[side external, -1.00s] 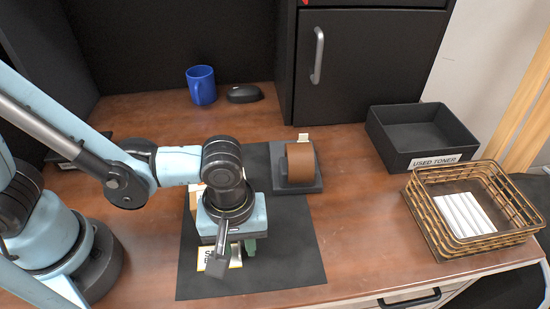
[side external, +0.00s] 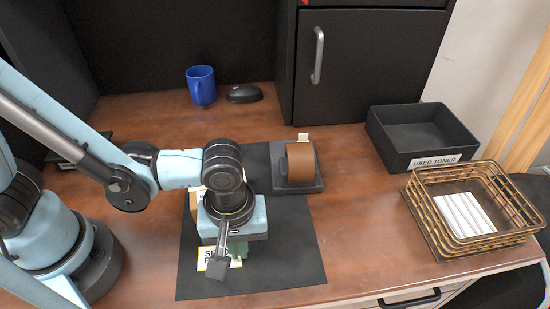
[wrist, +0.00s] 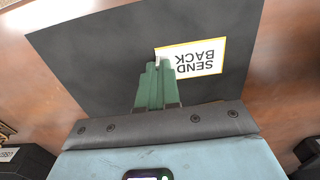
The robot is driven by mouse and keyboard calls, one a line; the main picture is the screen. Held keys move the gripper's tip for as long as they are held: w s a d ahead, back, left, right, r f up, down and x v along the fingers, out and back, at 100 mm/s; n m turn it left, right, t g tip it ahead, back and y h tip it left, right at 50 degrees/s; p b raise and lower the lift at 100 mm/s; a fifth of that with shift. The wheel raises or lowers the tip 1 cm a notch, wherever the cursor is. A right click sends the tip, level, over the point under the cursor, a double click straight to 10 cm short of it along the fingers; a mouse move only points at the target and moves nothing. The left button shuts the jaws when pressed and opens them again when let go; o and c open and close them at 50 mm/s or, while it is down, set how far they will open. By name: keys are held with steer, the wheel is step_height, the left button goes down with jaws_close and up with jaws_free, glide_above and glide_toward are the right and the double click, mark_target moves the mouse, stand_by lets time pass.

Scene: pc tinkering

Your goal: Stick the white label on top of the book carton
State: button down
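The white label (side external: 213,262) has a yellow border and black "SEND BACK" lettering. It lies near the front left of the dark mat, partly hidden by my gripper. It also shows in the wrist view (wrist: 195,58). My gripper (wrist: 157,66) has green fingers pointing down, with the tips at the label's edge. The fingers look close together; a small pale bit shows at their tips. I cannot tell whether they grip the label. A brown carton edge (side external: 194,200), possibly the book carton, shows behind my gripper; its top is mostly hidden.
A tape dispenser (side external: 299,165) stands at the mat's back right corner. A black "USED TONER" bin (side external: 421,140) and a wire basket (side external: 432,235) stand at the right. A blue mug (side external: 201,86) and a mouse (side external: 244,94) are at the back. The mat's right front (side external: 290,260) is clear.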

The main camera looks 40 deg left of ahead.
steer(key=shift+w+d+r, duration=0.2)
steer(key=shift+r, duration=0.7)
steer(key=shift+w+d+r, duration=0.15)
steer(key=shift+r, duration=0.7)
stand_by(0.8)
steer(key=shift+r, duration=2.5)
steer(key=w+a+r+n, duration=0.1)
steer(key=w+a+r, duration=0.5)
steer(key=w+a, duration=0.1)
steer(key=shift+a+r, duration=0.25)
steer(key=shift+a, duration=0.15)
steer(key=shift+f, duration=4.6)
